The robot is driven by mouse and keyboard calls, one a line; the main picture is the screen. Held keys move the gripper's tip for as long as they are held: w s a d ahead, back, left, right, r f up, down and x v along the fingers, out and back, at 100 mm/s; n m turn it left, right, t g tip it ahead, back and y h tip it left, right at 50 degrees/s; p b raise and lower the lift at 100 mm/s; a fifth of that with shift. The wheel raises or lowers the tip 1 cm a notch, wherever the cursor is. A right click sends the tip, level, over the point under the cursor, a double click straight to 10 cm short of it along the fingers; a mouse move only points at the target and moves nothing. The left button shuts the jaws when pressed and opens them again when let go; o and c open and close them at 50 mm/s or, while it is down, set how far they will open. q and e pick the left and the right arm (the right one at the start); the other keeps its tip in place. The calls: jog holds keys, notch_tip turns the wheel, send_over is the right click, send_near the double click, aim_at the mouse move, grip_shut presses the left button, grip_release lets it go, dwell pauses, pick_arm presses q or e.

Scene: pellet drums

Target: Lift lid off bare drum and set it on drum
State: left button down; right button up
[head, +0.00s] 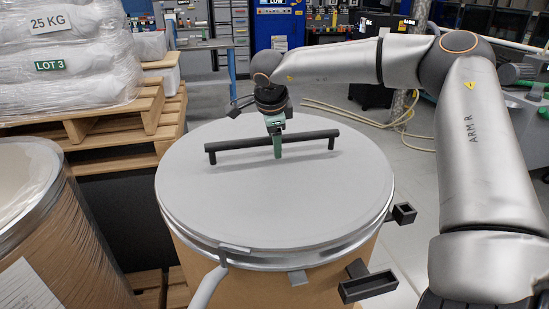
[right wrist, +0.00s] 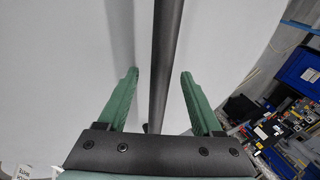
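The round grey lid (head: 215,190) lies flat on a brown drum (head: 225,278) with a metal rim, in the middle of the head view. A black bar handle (head: 312,136) stands on two short posts across the lid. My right gripper (head: 278,152) points down at the handle's middle, its green fingers reaching past the bar. In the right wrist view the handle (right wrist: 165,50) runs between the two spread fingers (right wrist: 158,78), with a gap on each side. A second brown drum (head: 80,262) is cut off at the left, its top pale. My left gripper is not in view.
Black brackets (head: 368,285) stick out around the lidded drum's rim, and a grey lever (head: 207,287) hangs at its front. Wooden pallets (head: 110,125) with wrapped sacks (head: 65,60) stand at back left. Pale hoses (head: 345,112) lie on the floor behind.

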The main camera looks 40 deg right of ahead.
grip_shut()
dwell(0.3)
dwell(0.9)
jog(key=shift+w+r, duration=0.15)
jog(key=shift+r, duration=0.05)
